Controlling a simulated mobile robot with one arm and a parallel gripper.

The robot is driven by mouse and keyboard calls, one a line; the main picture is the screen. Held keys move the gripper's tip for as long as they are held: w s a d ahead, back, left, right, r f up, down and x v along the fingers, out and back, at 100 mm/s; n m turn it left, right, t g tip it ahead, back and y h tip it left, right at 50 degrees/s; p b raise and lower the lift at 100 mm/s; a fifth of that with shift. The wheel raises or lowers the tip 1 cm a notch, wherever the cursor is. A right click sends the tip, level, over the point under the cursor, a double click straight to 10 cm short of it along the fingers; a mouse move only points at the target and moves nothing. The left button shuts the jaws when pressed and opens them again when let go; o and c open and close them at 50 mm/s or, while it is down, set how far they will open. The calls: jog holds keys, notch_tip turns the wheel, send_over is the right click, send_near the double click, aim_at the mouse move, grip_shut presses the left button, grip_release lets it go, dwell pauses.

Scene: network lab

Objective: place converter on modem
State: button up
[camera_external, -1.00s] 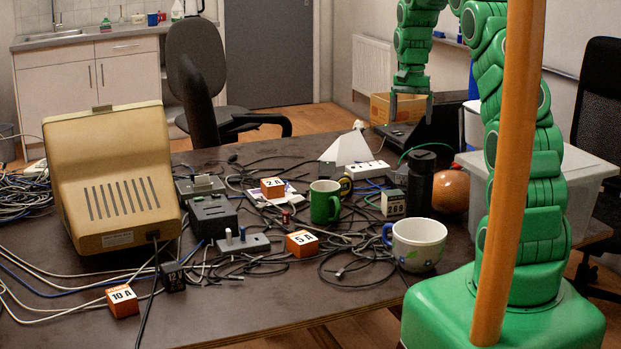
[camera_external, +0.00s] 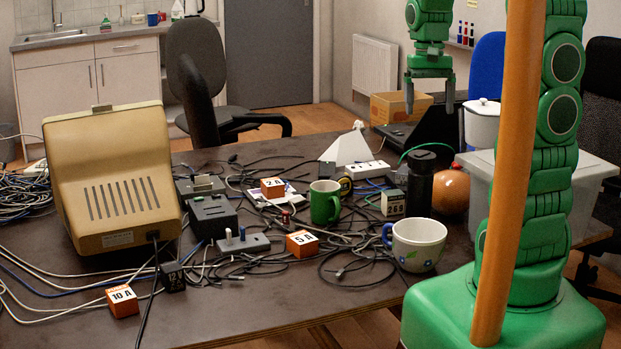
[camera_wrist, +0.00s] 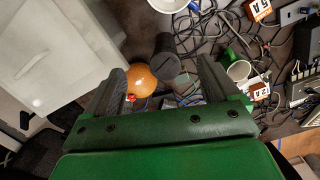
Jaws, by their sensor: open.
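My gripper (camera_external: 429,103) is open and empty, high above the back right of the table. In the wrist view its fingers (camera_wrist: 163,76) are spread, with the black cylinder and orange ball below between them. No thing is clearly marked as the converter or the modem. Candidates are a black box (camera_external: 213,217), a grey box with small switches (camera_external: 243,243), a dark device behind them (camera_external: 200,187), a black 12 V block (camera_external: 172,276) and a pale-fronted small block (camera_external: 393,203). All rest on the table, apart from my gripper.
Cables cover much of the dark table. Orange-white boxes (camera_external: 302,244), a green mug (camera_external: 325,202), a white cup (camera_external: 418,245), a black cylinder (camera_external: 419,184) and an orange ball (camera_external: 451,192) stand around. A beige monitor (camera_external: 110,178) fills the left. A white bin (camera_external: 583,180) is right.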

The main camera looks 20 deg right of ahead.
jog(key=s+a+n, duration=0.1)
jog(key=s+a, duration=0.1)
jog(key=s, duration=0.9)
jog(key=s+a+f+n, duration=0.1)
jog(key=s+a+n, duration=0.1)
jog(key=s, duration=1)
jog(key=shift+a+n+g, duration=0.15)
jog(key=shift+n+g, duration=0.15)
jog(key=shift+g, duration=0.1)
